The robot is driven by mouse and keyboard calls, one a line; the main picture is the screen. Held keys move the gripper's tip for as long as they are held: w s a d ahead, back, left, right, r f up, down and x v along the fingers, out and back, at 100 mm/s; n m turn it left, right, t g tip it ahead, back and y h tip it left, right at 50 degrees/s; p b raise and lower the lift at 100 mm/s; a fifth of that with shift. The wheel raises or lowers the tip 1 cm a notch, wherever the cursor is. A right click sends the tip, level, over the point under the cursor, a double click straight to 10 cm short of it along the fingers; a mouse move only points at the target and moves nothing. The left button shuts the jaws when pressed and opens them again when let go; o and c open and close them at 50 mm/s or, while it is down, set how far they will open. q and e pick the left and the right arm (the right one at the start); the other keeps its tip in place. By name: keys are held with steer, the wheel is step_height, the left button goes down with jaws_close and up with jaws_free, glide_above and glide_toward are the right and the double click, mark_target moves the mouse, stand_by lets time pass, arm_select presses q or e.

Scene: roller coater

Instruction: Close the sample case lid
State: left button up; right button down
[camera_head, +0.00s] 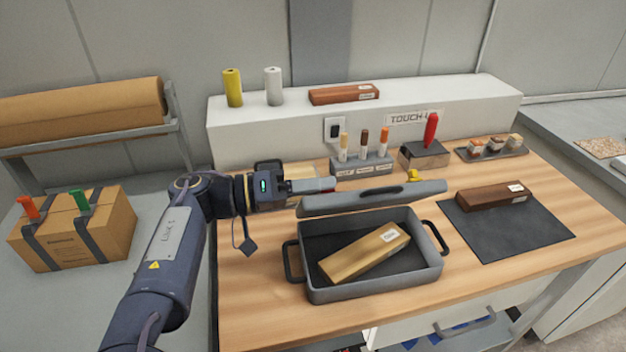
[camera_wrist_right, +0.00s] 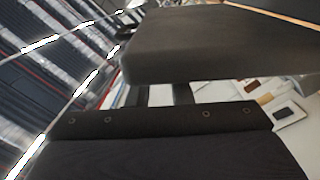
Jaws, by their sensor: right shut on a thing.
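The grey sample case (camera_head: 372,283) stands open on the wooden worktop, with black handles at both sides. A light wooden block with a white label (camera_head: 363,253) lies at an angle inside it. The grey lid (camera_head: 345,203), with a dark slot handle on top, is raised over the case's back edge, leaving the front uncovered. My right gripper (camera_head: 318,185) is shut at the lid's far left edge, though its fingertips are hard to make out. In the right wrist view, a dark slab, likely the lid (camera_wrist_right: 220,45), fills the top. My left gripper is not in view.
Behind the case stand a marker holder (camera_head: 362,167), a grey block with a red-handled tool (camera_head: 425,155) and a small tray (camera_head: 492,151). A reddish block (camera_head: 490,196) lies on a dark mat (camera_head: 515,232) at right. The worktop's front strip is clear.

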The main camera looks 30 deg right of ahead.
steer(key=s+a+f+m+b, duration=0.3)
steer(key=s+f+m+b, duration=0.4)
steer(key=f+b, duration=0.1)
steer(key=shift+s+f+b, duration=0.15)
steer(key=shift+s+b, duration=0.15)
steer(key=shift+b, duration=0.35)
steer(key=c, duration=1.3)
jaws_free()
steer(key=v, duration=0.7)
steer(key=shift+w+a, duration=0.1)
steer(key=shift+a, duration=0.3)
